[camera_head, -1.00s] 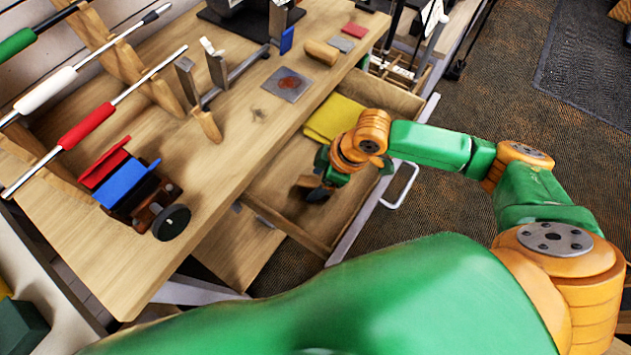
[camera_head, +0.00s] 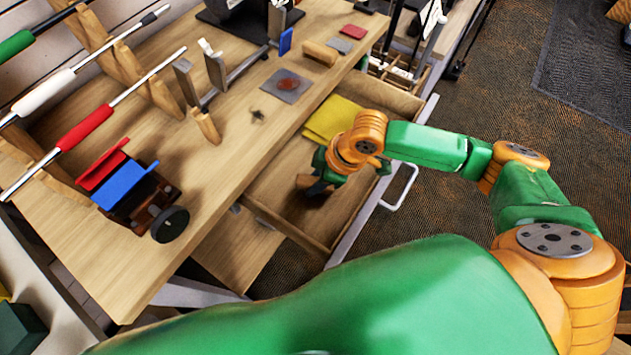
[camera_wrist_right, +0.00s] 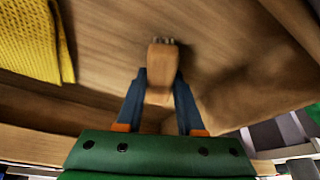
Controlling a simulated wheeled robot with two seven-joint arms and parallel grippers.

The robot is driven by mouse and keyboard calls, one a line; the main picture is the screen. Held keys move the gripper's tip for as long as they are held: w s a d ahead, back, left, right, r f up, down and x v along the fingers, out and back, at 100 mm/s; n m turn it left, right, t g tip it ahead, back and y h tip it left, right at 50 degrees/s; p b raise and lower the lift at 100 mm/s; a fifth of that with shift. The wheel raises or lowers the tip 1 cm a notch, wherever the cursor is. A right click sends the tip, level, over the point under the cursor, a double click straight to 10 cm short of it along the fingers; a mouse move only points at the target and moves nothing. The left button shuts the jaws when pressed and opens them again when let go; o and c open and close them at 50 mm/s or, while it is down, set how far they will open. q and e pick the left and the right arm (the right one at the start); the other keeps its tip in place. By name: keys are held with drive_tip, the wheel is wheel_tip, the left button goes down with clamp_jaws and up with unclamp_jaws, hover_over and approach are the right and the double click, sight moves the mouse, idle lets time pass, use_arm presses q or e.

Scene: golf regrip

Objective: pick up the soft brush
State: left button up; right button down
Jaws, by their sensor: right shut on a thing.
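The soft brush is a small wooden block with short bristles at its far end; it shows in the right wrist view (camera_wrist_right: 160,62). My right gripper (camera_wrist_right: 160,88) is shut on its wooden body, with one dark finger along each side. In the head view this gripper (camera_head: 317,187) is low inside the open drawer (camera_head: 285,205), with the brush (camera_head: 304,181) showing partly at its left. I cannot tell whether the brush touches the drawer floor. My left gripper is not in view.
A yellow cloth (camera_head: 334,117) lies in the drawer behind the gripper. The drawer's walls and white handle (camera_head: 402,187) are close by. The workbench (camera_head: 225,170) beside it carries a clamp-like tool (camera_head: 212,85), a red and blue holder (camera_head: 130,190) and club shafts.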

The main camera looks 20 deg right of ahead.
drive_tip(key=s+d+r+p, duration=0.2)
drive_tip(key=s+r, duration=0.1)
drive_tip(key=r, duration=0.1)
drive_tip(key=s+d+r+p, duration=0.2)
drive_tip(key=s+r, duration=0.1)
drive_tip(key=r, duration=0.1)
drive_tip(key=s+d+r+p, duration=0.2)
drive_tip(key=s+r, duration=0.1)
drive_tip(key=r, duration=0.1)
drive_tip(key=shift+r, duration=0.15)
drive_tip(key=w+r+m+t+h+p, duration=0.1)
drive_tip(key=w+r+m+h, duration=0.1)
drive_tip(key=r+m, duration=0.4)
drive_tip(key=w+r+m+t+h+p, duration=0.1)
drive_tip(key=r+m, duration=0.5)
drive_tip(key=r, duration=0.7)
drive_tip(key=shift+w+a+h+p, duration=0.2)
drive_tip(key=shift+w+h+p, duration=0.2)
drive_tip(key=shift+w+p, duration=0.4)
